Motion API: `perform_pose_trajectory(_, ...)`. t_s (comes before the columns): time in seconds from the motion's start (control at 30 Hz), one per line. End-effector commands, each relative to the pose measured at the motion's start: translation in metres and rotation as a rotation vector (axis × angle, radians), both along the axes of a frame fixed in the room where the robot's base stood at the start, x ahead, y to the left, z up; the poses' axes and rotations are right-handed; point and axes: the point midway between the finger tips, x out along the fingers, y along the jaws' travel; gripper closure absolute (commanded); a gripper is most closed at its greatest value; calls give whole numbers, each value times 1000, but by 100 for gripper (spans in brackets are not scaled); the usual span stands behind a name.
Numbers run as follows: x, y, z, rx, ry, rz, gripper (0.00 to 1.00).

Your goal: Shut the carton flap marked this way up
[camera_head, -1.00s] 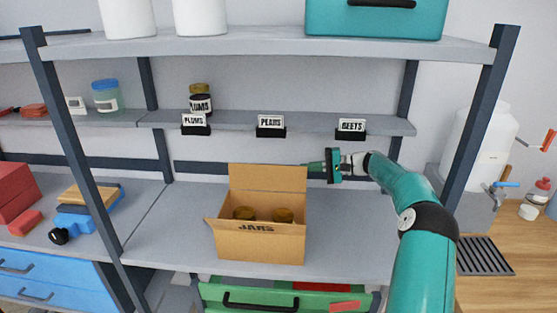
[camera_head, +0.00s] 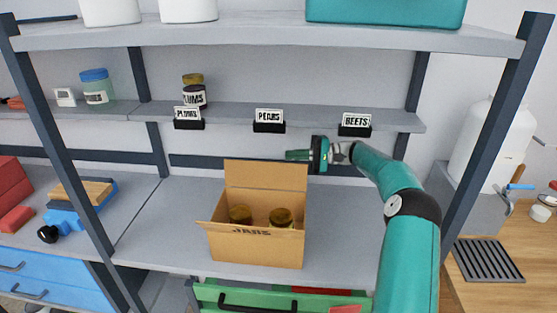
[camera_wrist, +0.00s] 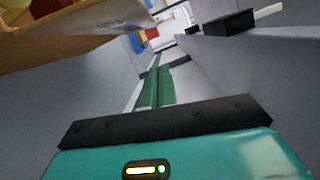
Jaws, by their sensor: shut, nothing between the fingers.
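An open brown carton (camera_head: 255,249) marked JARS stands on the middle shelf. Its back flap (camera_head: 266,175) stands upright, and a small left flap sticks outward. No "this way up" lettering is readable on the face I see. Two jars with brownish lids (camera_head: 240,214) are inside. My gripper (camera_head: 290,155) is shut and empty, pointing left, just above the right end of the back flap's top edge in the head view. In the wrist view my green fingers (camera_wrist: 156,86) lie together, and the carton (camera_wrist: 75,35) is at the upper left, apart from them.
The shelf above holds label stands for plums (camera_head: 188,118), pears (camera_head: 268,120) and beets (camera_head: 356,124), and a plums jar (camera_head: 194,92). A dark rail (camera_head: 205,161) runs behind the carton. The shelf surface right of the carton (camera_head: 345,235) is clear.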

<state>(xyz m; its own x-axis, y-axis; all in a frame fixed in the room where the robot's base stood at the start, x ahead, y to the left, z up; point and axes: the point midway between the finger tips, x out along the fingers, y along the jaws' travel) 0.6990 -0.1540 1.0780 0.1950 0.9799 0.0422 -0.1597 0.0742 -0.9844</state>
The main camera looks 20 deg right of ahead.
Motion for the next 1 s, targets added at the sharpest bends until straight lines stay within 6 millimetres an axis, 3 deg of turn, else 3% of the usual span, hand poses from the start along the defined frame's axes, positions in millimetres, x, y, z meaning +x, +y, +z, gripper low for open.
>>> perform_pose_trajectory(0.23,10,50,3,-1,0,3,100)
perform_pose_trajectory(0.57,-19,60,9,-1,0,1,100)
perform_pose_trajectory(1.0,-23,61,9,-1,-1,0,100)
